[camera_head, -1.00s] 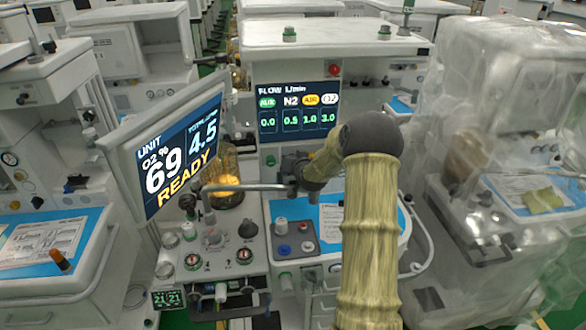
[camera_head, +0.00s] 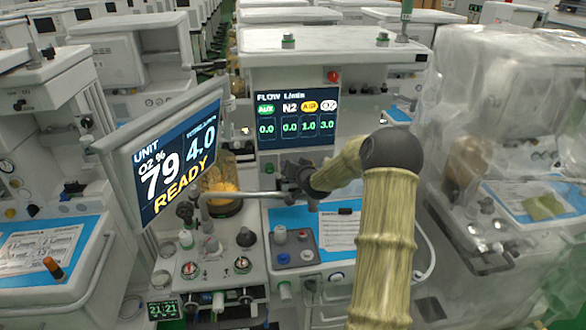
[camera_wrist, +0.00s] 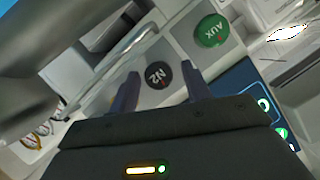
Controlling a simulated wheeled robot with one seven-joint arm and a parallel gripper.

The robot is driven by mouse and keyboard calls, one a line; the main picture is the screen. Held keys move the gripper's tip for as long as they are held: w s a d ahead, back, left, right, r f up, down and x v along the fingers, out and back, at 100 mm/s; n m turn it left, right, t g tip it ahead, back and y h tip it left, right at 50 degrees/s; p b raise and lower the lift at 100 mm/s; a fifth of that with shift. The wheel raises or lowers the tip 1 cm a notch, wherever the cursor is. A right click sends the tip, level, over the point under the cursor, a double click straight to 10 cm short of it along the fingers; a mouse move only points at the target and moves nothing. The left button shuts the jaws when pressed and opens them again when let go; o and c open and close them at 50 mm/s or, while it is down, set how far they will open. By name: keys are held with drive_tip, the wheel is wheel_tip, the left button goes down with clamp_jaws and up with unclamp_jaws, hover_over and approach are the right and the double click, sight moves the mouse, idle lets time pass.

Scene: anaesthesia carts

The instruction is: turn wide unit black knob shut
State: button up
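The black knob (camera_wrist: 158,75) marked N2 sits on a pale panel in the wrist view. My gripper (camera_wrist: 160,70) is open, with one dark fingertip on each side of the knob and a gap visible on both sides. In the head view my gripper (camera_head: 296,174) is small and dark in front of the wide unit, below its flow screen (camera_head: 296,118), and hides the knob. The flow screen reads 0.0 for N2, 0.0 for AUX, 1.0 for AIR and 3.0 for O2.
A green AUX knob (camera_wrist: 211,30) lies close beside the N2 knob. A tilted monitor (camera_head: 172,160) reads O2 79, total flow 4.0, READY. A grey bar (camera_head: 245,194) runs near my gripper. A plastic-covered cart (camera_head: 500,160) stands at right.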

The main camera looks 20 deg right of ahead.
drive_tip(key=shift+r, duration=0.1)
idle(0.3)
drive_tip(key=s+a+r+n+g+h+p, duration=0.1)
drive_tip(key=s+a+r+n+h+p, duration=0.15)
drive_tip(key=s, duration=0.45)
drive_tip(key=s+a+r+n+h+p, duration=0.1)
drive_tip(key=s+a+r+n+p, duration=0.2)
drive_tip(key=s, duration=0.5)
drive_tip(key=s+a+f+n+g+y+b, duration=0.1)
drive_tip(key=s+a+g+y, duration=0.3)
drive_tip(key=s+a, duration=0.7)
drive_tip(key=shift+a+f+g+b, duration=0.5)
drive_tip(key=shift+f+g, duration=0.15)
drive_tip(key=shift+g, duration=0.35)
drive_tip(key=s+a+g, duration=0.3)
drive_tip(key=s+g, duration=0.1)
drive_tip(key=s, duration=0.7)
drive_tip(key=shift+a+y, duration=0.35)
